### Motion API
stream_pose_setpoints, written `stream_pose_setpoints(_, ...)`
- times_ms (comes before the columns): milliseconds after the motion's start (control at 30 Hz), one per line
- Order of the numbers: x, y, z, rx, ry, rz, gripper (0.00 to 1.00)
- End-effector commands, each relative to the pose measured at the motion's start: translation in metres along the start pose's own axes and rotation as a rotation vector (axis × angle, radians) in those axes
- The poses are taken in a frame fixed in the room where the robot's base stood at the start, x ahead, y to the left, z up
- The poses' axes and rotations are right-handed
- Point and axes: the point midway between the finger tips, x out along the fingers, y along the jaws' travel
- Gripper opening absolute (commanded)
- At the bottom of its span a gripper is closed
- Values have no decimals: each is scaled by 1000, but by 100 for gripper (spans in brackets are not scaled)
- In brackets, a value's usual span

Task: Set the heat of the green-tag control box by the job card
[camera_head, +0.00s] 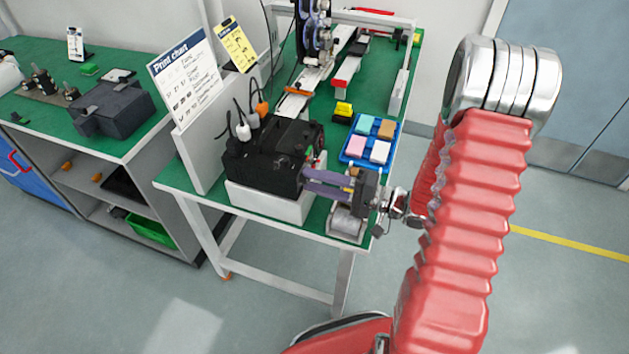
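A black control box (268,158) stands on a white block at the near end of the green table. Small green and red spots show on its right side; they are too small to tell which is a tag. My gripper (308,180) reaches in from the right, with its purple fingers at the box's right face. The fingertips are too small to show whether they touch or grip a knob. The box's controls and heat setting cannot be made out. A yellow card (237,46) stands behind the box; its writing is unreadable. A white "Print chart" board (187,82) stands at the left.
A blue tray (353,149) with several pastel blocks lies behind my gripper. A grey roll (347,222) sits below it at the table corner. A yellow-and-black item (343,111) and a conveyor (325,72) are farther back. Another bench (35,60) stands left.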

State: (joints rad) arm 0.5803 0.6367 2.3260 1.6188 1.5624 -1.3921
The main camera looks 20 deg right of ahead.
Motion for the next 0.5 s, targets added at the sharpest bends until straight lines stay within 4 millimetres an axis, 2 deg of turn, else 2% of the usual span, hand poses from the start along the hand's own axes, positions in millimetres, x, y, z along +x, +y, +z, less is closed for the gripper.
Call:
stream_pose_setpoints(167, 0, 0, 0, 0, 0, 0, 30)
stream_pose_setpoints(500, 0, 1, 0, 1, -1, 1, 6)
